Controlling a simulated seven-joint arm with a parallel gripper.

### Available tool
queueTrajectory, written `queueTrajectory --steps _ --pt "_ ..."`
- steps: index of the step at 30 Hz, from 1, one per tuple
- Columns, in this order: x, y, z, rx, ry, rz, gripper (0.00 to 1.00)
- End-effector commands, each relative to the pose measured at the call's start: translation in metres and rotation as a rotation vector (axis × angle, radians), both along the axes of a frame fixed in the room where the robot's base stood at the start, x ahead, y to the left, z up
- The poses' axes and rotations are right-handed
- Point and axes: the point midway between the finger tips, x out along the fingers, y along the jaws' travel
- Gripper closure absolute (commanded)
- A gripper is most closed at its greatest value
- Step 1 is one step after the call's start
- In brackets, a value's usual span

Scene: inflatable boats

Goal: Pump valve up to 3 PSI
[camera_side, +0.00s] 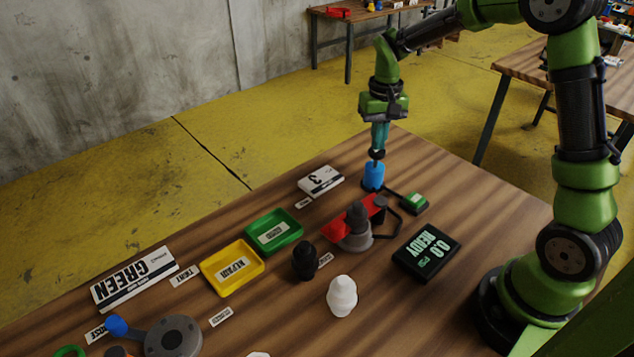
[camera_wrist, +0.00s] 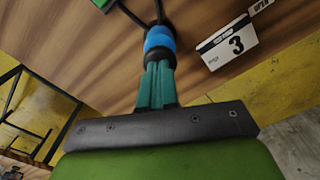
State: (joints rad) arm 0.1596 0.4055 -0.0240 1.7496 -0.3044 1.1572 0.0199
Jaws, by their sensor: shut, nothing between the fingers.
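My gripper (camera_side: 377,150) points down, its teal fingers shut, with nothing between them. The fingertips are at the dark top of a blue cylinder (camera_side: 374,176); whether they press on it I cannot tell. In the wrist view, the blue cylinder (camera_wrist: 159,38) lies straight ahead of the fingertips (camera_wrist: 155,75). A dark valve (camera_side: 356,217) stands upright on a grey round base, with a red piece behind it. A black display (camera_side: 427,252) reads 0.0 PSI and READY. A white card marked 3 (camera_side: 320,180) lies left of the cylinder and also shows in the wrist view (camera_wrist: 228,44).
A green-topped button box (camera_side: 414,203) sits right of the cylinder. A black hose (camera_side: 391,228) curves beside the valve.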

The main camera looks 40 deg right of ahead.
Motion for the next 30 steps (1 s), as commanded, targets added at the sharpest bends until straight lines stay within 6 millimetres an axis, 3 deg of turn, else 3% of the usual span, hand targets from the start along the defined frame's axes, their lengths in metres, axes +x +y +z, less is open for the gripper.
queueTrajectory --steps 23,30 --pt "0.0 0.0 -0.028 0.0 0.002 0.0 1.0" --pt "0.0 0.0 -0.015 -0.001 -0.002 0.001 1.0"
